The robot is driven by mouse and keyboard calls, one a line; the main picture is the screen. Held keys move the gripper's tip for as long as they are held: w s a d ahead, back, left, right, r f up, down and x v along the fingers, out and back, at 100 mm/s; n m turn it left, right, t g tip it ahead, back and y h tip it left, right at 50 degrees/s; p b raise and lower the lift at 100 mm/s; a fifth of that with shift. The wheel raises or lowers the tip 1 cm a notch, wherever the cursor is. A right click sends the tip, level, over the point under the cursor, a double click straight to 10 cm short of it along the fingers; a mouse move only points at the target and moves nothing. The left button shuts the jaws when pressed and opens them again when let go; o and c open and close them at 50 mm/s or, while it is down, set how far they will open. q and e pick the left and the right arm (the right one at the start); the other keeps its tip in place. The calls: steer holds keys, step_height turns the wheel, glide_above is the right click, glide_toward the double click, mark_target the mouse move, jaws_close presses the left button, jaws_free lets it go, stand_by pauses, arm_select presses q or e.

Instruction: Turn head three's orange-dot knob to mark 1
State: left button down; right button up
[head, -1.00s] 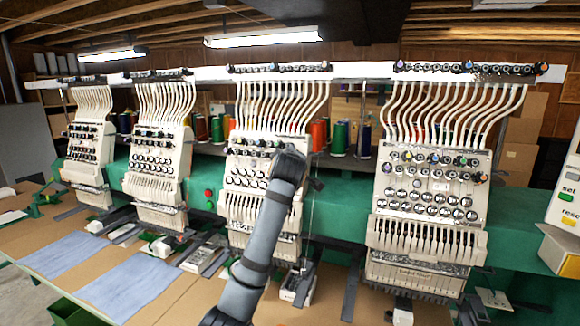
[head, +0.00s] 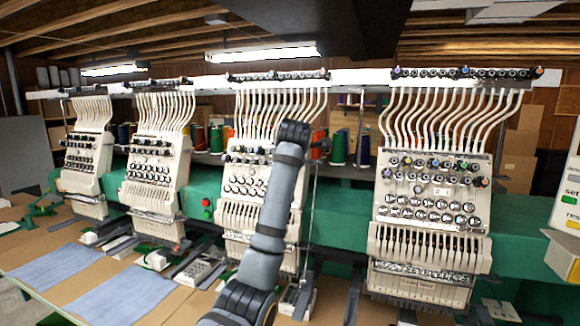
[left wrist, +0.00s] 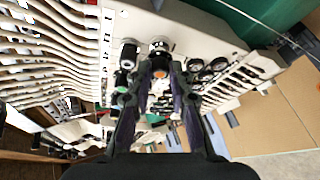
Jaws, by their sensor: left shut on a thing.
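Head three (head: 245,217) is a cream embroidery head with rows of dark-rimmed knobs, partly covered by my left arm in the head view. In the left wrist view, the orange-dot knob (left wrist: 160,72) lies between the fingertips of my left gripper (left wrist: 155,84), which is shut on it. Other knobs of the same panel sit close by, to the left and right of it. In the head view the gripper and the held knob are hidden behind my wrist. The mark the knob points to is too small to read. My right gripper is not in view.
Another head (head: 428,215) stands to the right, and two more to the left. Bent white thread tubes (head: 275,112) rise above head three. Thread cones (head: 338,147) stand behind. Blue cloth (head: 125,292) lies on the table at the lower left.

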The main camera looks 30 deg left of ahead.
arm_select(q)
steer(key=shift+n+h, duration=0.4)
steer(key=shift+n, duration=0.5)
steer(key=shift+g, duration=0.3)
steer(key=c, duration=1.2)
jaws_free()
steer(key=shift+a, duration=0.1)
steer(key=v, duration=1.2)
